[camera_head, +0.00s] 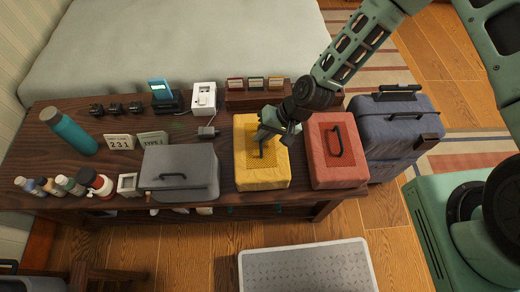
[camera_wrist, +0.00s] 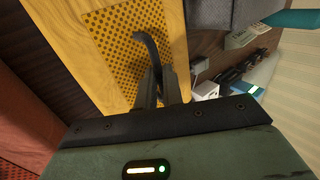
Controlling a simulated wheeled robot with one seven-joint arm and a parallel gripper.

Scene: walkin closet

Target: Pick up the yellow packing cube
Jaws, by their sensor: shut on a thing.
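The yellow packing cube (camera_head: 262,172) sits on the dark wooden bench (camera_head: 110,178), between a grey cube and a red cube. It has a mesh panel and a dark handle on top. My gripper (camera_head: 268,138) reaches down over the cube's far half. In the wrist view, the yellow cube (camera_wrist: 113,22) fills the upper middle, and my gripper (camera_wrist: 160,90) is shut on its dark handle (camera_wrist: 147,45). I cannot tell any gap between the cube and the bench.
The red cube (camera_head: 328,165) stands close on the right, the grey cube (camera_head: 195,172) on the left. A blue-grey suitcase (camera_head: 392,125) is right of the red cube. A small dark adapter (camera_head: 208,132), a white box (camera_head: 203,97) and a card rack (camera_head: 256,93) lie behind.

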